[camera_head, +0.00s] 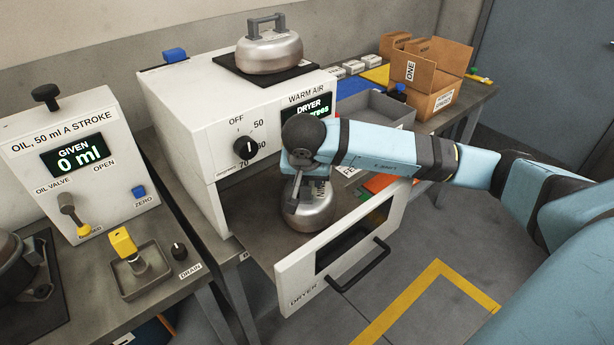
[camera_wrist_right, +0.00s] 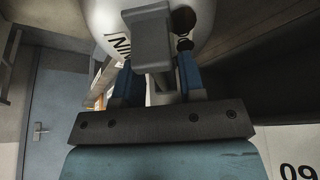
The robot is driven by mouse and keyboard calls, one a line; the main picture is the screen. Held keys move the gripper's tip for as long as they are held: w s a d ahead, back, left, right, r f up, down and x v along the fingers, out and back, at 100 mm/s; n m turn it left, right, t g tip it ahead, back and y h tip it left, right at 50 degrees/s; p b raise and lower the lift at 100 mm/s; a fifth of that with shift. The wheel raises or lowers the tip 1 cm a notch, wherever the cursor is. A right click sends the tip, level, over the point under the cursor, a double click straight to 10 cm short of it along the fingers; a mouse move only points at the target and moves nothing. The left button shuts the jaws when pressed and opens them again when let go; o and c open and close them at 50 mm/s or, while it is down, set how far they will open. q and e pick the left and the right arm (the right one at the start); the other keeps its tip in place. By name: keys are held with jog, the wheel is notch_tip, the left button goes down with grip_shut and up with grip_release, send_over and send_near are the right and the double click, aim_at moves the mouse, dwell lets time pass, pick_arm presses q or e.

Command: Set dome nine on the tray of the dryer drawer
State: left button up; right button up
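Dome nine (camera_head: 309,211), a rounded metal dome with a top handle and lettering partly readable as "NIN", is in the open dryer drawer. It stands over the drawer's grey tray (camera_head: 247,217); I cannot tell whether its base touches it. My right gripper (camera_head: 303,187) is above the dome at its handle. In the right wrist view my gripper's blue fingers (camera_wrist_right: 158,82) are on both sides of the grey handle and look closed on it; the dome (camera_wrist_right: 206,20) fills the top. The dryer (camera_head: 217,129) is a white box. My left gripper is not in view.
Another metal dome (camera_head: 270,52) sits on a black pad on the dryer's top. The drawer front (camera_head: 340,252) with its black handle stands out over the floor. The oil station (camera_head: 75,165) is at left. A grey bin (camera_head: 375,110) and cardboard box (camera_head: 437,88) stand at right.

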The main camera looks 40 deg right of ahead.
jog(key=v, duration=1.2)
